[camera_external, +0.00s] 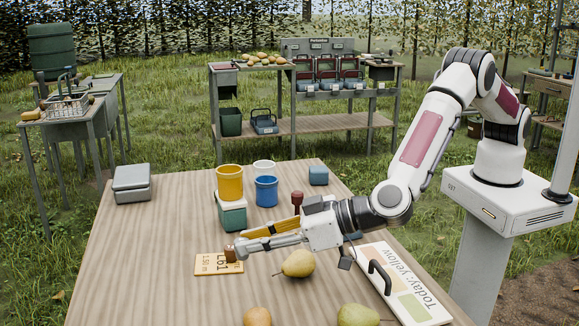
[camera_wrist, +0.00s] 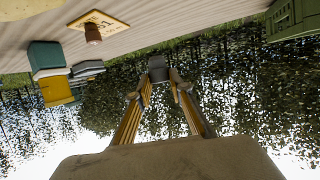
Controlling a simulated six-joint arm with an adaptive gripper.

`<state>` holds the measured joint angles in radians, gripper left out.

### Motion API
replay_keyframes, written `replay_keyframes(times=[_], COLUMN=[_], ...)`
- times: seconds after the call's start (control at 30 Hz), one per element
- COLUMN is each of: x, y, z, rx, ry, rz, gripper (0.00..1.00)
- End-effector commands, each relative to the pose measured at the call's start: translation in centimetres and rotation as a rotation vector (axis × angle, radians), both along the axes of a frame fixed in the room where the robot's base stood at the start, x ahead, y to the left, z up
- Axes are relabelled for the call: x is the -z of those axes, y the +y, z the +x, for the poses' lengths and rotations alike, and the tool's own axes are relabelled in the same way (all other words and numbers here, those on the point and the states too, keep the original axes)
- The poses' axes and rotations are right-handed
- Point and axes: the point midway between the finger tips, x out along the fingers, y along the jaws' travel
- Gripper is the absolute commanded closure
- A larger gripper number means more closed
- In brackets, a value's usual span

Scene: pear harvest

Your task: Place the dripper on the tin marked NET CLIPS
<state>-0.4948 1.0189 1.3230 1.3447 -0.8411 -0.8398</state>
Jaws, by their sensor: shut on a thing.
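My gripper (camera_wrist: 158,90) reaches out low and nearly level over the table, pointing left in the external view (camera_external: 243,247). Its fingers are shut on a small dark grey piece (camera_wrist: 157,68), which I take to be the dripper; it is barely visible in the external view. A grey tin (camera_external: 132,183) lies at the table's far left. A teal tin with a pale lid (camera_external: 232,219) stands behind the gripper, with a yellow cup (camera_external: 229,184) above it. It also shows in the wrist view (camera_wrist: 45,55). I cannot read NET CLIPS on any tin.
A brown knob-like thing (camera_wrist: 92,35) stands at the yellow card (camera_external: 207,264). A blue cup (camera_external: 266,191), white cup (camera_external: 264,167) and small blue box (camera_external: 318,176) stand behind. Pears (camera_external: 299,263) and a sign board (camera_external: 410,290) lie nearer. Table space left of the card is clear.

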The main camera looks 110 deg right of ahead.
Motion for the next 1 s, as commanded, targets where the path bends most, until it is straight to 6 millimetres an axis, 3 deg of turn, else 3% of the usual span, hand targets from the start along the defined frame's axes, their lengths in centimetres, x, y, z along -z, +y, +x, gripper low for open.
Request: replay_keyframes(times=[0.2,0.37,0.6,1.0], x=[-2.9,-4.8,-6.4,-7.3], y=[0.6,0.4,-1.2,-5.3], z=[0.0,-1.2,-4.6,-11.0], rx=[-0.007,-0.007,0.024,0.118], ry=[-0.002,0.001,0.005,0.008], rz=[0.002,0.002,0.001,0.002], gripper=[0.90,0.89,0.89,0.90])
